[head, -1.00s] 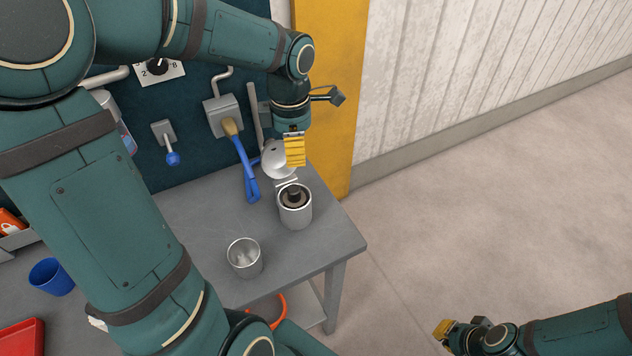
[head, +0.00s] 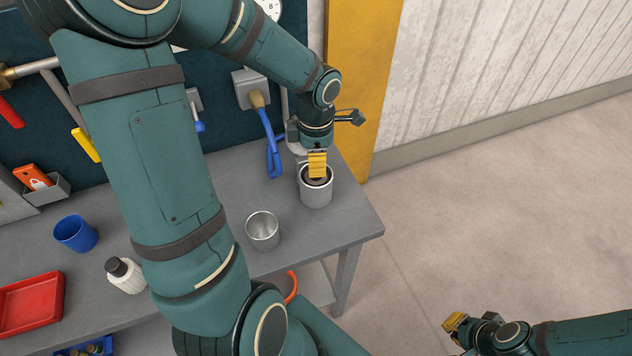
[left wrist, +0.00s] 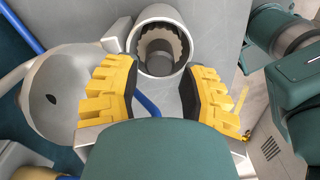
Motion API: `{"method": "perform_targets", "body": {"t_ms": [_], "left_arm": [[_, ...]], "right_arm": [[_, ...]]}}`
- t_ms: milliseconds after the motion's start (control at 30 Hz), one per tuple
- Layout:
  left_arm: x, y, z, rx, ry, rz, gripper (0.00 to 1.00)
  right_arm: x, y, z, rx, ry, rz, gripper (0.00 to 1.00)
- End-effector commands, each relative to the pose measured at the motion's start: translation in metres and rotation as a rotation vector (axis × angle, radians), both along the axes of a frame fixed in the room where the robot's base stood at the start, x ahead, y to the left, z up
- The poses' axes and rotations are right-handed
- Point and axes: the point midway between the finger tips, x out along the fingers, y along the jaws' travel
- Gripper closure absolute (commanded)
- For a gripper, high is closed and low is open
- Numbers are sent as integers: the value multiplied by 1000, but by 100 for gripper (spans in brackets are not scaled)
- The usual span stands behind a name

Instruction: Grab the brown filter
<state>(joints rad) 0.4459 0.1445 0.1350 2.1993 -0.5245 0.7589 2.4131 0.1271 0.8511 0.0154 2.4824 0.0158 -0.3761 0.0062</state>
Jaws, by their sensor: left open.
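The brown filter (left wrist: 160,34) shows in the left wrist view as a pleated ring inside a grey metal canister (left wrist: 176,12). In the head view the canister (head: 316,196) stands upright near the table's right end; the filter is mostly hidden behind my fingers. My left gripper (head: 317,166) points down at the canister's mouth. In the left wrist view the yellow fingers of my left gripper (left wrist: 160,72) are spread apart on either side of the canister's near rim, with nothing between them. My right gripper (head: 455,323) is low at the right, away from the table; its opening cannot be made out.
An empty metal cup (head: 263,231) stands in front of the canister. A metal bowl-like part (left wrist: 52,95) and a blue-handled tool (head: 271,145) are close behind. A blue cup (head: 75,234), white bottle (head: 126,276) and red tray (head: 32,303) are further left.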

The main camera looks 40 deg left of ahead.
Motion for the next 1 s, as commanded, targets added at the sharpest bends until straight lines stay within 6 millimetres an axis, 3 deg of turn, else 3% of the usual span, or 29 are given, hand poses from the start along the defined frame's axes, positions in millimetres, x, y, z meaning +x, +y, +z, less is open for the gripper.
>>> {"method": "perform_targets", "body": {"t_ms": [200, 500, 633, 1000], "left_arm": [[-2, 1, -28, -1, 2, 0, 58], [-1, 1, -31, 0, -1, 0, 55], [-1, 1, -30, 0, -1, 0, 100], [-2, 1, -31, 0, 1, 1, 100]], "right_arm": [[-1, 0, -3, 0, 2, 2, 100], [-1, 0, -3, 1, 2, 2, 100], [-1, 0, -3, 1, 2, 2, 100], [-1, 0, -3, 0, 2, 2, 100]]}}
